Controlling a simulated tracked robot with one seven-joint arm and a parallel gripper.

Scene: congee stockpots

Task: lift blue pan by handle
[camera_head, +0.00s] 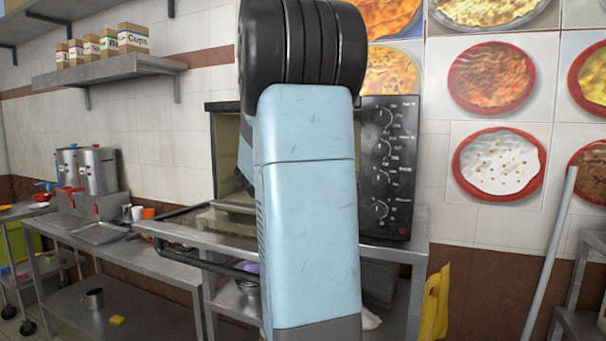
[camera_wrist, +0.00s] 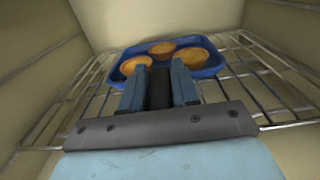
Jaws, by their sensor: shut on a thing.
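In the wrist view, the blue pan (camera_wrist: 211,71) sits at the far end of a wire rack, with three orange-brown cup-shaped items (camera_wrist: 191,57) in it. My gripper (camera_wrist: 159,68) is at the pan's near side. Its two light-blue fingers are closed on a dark piece between them, which appears to be the pan's handle. The fingers hide most of the handle and part of the near rim. I cannot tell whether the pan touches the rack. In the head view my arm covers the oven's middle and hides the pan and gripper.
The wire rack (camera_wrist: 255,90) lies between pale oven walls close on both sides. In the head view the oven (camera_head: 389,170) stands open on a steel table, with its dark door handle (camera_head: 205,261) sticking out in front. Steel stockpots (camera_head: 97,170) stand at the left.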

